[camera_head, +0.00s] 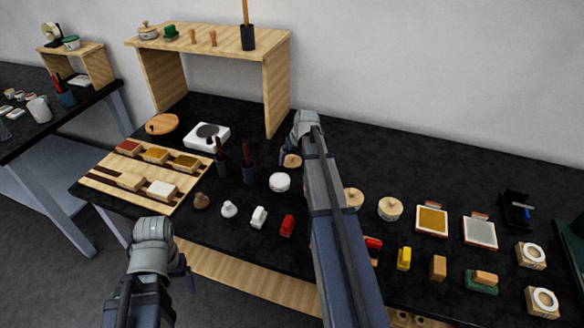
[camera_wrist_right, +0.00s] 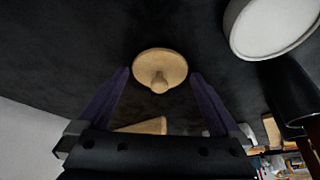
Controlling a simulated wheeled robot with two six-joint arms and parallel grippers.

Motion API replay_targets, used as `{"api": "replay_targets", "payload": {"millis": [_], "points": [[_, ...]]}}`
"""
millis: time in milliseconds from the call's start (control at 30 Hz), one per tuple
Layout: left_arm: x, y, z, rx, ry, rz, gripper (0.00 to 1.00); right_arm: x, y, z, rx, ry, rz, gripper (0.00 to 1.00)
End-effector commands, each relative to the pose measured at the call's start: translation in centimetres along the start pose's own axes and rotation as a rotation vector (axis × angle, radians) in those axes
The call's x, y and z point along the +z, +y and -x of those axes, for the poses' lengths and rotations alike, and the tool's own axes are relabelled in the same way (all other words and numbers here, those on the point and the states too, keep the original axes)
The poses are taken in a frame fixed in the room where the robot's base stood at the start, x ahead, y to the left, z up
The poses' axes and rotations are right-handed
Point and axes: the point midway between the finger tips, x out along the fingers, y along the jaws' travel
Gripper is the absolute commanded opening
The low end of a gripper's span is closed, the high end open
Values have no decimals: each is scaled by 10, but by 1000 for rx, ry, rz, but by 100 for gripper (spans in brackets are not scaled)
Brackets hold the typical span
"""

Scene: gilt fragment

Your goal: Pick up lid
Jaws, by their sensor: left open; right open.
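A round wooden lid with a small knob (camera_head: 292,161) lies on the black table near its middle, partly covered by my right arm in the head view. In the right wrist view the lid (camera_wrist_right: 160,66) is between and just beyond the open fingers of my right gripper (camera_wrist_right: 158,80), knob toward the camera. The gripper is empty; I cannot tell its exact height above the lid. In the head view my right gripper (camera_head: 288,156) is largely hidden beside the lid. My left gripper (camera_head: 182,268) is at the front left, off the table edge, away from the lid.
A white round container (camera_head: 279,183) and black holders with tools (camera_head: 249,170) stand close to the lid. Several small blocks and wooden-lidded pots (camera_head: 390,208) fill the right. A wooden tray (camera_head: 110,184) lies left; a wooden shelf (camera_head: 277,85) stands behind.

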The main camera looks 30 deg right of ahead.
Motion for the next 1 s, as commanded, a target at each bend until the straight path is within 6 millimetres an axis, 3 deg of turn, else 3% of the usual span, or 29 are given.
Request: {"api": "replay_targets", "payload": {"millis": [33, 267, 867, 1000], "points": [[0, 1, -7, 0, 0, 0, 82, 1, 0, -7, 0, 0, 0, 100], [0, 0, -5, 0, 0, 0, 82, 0, 0, -5, 0, 0, 0, 100], [0, 0, -5, 0, 0, 0, 82, 0, 0, -5, 0, 0, 0, 35], [0, 0, -5, 0, 0, 0, 82, 0, 0, -5, 0, 0, 0, 35]]}}
